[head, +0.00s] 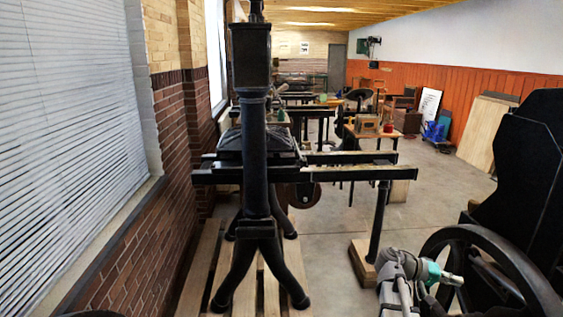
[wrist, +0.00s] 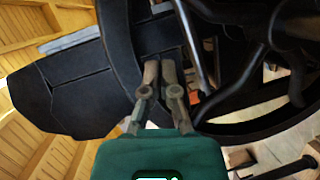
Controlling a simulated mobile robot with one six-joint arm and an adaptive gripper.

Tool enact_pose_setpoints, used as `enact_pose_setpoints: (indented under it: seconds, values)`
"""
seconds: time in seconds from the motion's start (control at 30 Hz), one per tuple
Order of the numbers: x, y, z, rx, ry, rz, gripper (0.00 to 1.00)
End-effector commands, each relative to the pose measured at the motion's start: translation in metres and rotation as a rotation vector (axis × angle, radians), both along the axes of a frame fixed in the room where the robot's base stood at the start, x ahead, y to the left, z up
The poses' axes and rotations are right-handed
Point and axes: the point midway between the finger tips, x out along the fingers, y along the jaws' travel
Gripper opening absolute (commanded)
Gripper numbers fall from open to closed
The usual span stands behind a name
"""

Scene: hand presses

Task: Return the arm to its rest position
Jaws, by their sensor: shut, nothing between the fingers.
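My arm reaches up from the bottom right of the head view. My gripper (head: 458,280) has a teal body and points right, in front of the black spoked wheel (head: 437,238) of a hand press. In the wrist view my gripper (wrist: 160,66) shows its two grey fingers shut together with nothing between them. Behind the fingertips are dark press parts, and the curved wheel rim (wrist: 262,125) fills the right side. I cannot tell the exact gap between fingertips and press.
A tall black press (head: 256,150) stands on a wooden pallet (head: 205,255) at centre left. Its bed reaches right to a post (head: 378,222) on a wooden block. A large black press part (head: 530,170) crowds the right edge. Open concrete floor (head: 325,235) lies between.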

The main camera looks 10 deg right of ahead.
Motion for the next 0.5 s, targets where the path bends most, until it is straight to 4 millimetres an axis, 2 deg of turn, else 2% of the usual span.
enact_pose_setpoints:
  seconds: [0.27, 0.5]
  values:
    - [0.015, 0.067, -0.027, 0.304, -0.065, 0.097, 0.00]
    - [0.026, 0.142, -0.050, 0.598, -0.106, 0.193, 0.00]
